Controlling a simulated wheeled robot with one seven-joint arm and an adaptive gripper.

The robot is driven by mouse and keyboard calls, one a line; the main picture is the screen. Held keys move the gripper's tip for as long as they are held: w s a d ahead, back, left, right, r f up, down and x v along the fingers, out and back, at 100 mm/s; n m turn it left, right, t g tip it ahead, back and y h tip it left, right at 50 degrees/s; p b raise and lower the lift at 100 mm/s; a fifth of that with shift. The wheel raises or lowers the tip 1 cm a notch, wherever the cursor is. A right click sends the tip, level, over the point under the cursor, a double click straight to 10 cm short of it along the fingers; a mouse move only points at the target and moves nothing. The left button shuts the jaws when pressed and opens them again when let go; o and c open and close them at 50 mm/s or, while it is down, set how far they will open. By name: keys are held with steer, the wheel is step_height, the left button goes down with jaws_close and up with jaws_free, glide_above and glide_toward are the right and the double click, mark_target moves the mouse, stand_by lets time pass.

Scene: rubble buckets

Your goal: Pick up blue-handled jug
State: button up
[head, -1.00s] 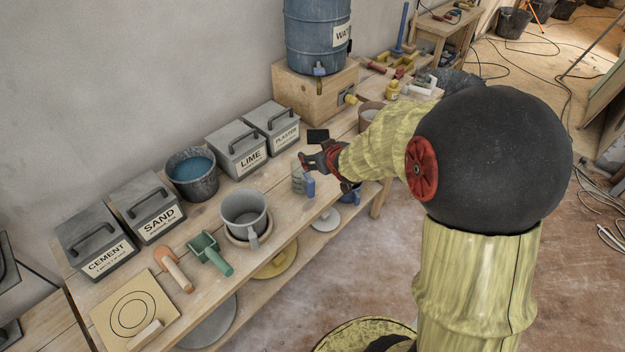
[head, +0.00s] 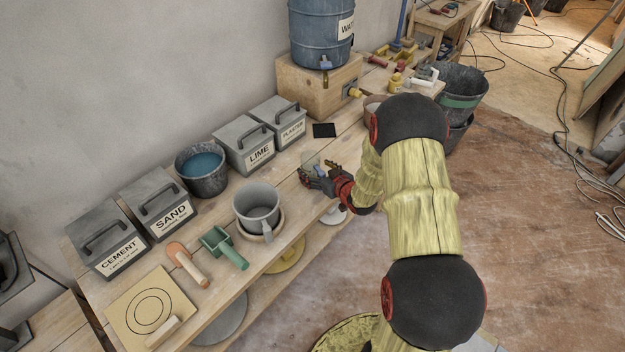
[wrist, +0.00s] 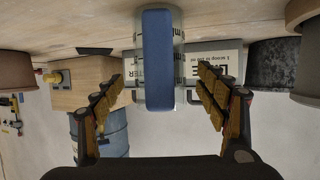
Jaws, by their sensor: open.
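The blue-handled jug is a clear measuring jug with dark markings, standing on the bench; its top shows (head: 311,160) in the head view, partly hidden by my gripper. In the wrist view, which is upside down, its blue handle (wrist: 158,62) faces the camera, upright and central. My gripper (head: 316,175) is at the jug's near side. In the wrist view my gripper (wrist: 162,82) is open, with one finger on each side of the handle and a visible gap on both sides. Nothing is held.
A bucket of blue water (head: 203,170) and a grey pot (head: 257,208) stand to the left. A water barrel (head: 321,38) sits on a wooden block.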

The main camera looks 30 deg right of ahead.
mark_target(306, 156)
steer(key=b+x, duration=0.1)
steer(key=x, duration=0.2)
steer(key=shift+w+f, duration=0.1)
steer(key=shift+f, duration=0.1)
steer(key=c, duration=0.3)
steer(key=c, duration=1)
steer(key=shift+r, duration=0.15)
steer(key=shift+r+p, duration=0.3)
steer(key=shift+r, duration=0.25)
step_height(306, 156, up, 2)
steer(key=shift+r+p, duration=0.2)
steer(key=shift+p, duration=0.25)
steer(key=s+r, duration=0.1)
steer(key=s+r+p, duration=0.1)
steer(key=s+r, duration=0.1)
steer(key=s+r+p, duration=0.1)
steer(key=r, duration=0.1)
steer(key=shift+s+d+r, duration=0.25)
steer(key=shift+s, duration=0.05)
steer(key=p+v, duration=0.3)
steer(key=v, duration=0.7)
steer(key=shift+d, duration=0.15)
